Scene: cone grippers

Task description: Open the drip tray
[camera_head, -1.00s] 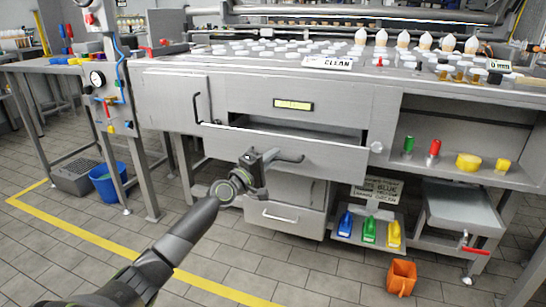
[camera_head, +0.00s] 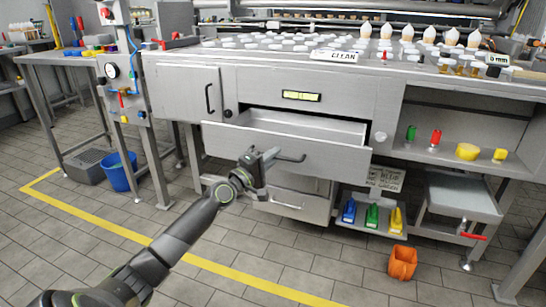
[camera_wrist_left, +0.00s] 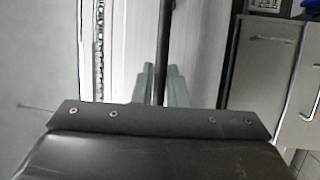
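The drip tray (camera_head: 325,156) is a wide grey metal drawer under the machine's front panel. It stands partly pulled out, and its pale inside (camera_head: 300,124) shows behind the front. A dark bar handle (camera_head: 291,159) sticks out from its front. My left gripper (camera_head: 266,158) is at the handle's left part. In the left wrist view the dark bar (camera_wrist_left: 161,55) runs between the two grey fingers (camera_wrist_left: 160,86), which are closed around it. Part of the handle is hidden by the gripper. My right gripper is in neither view.
Below is a second drawer (camera_head: 287,204) with a light handle. A shelf with blue, green and yellow bottles (camera_head: 372,216) stands to its right. An orange bin (camera_head: 402,262) and a blue bucket (camera_head: 118,172) are on the floor. The tiled floor in front is mostly clear.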

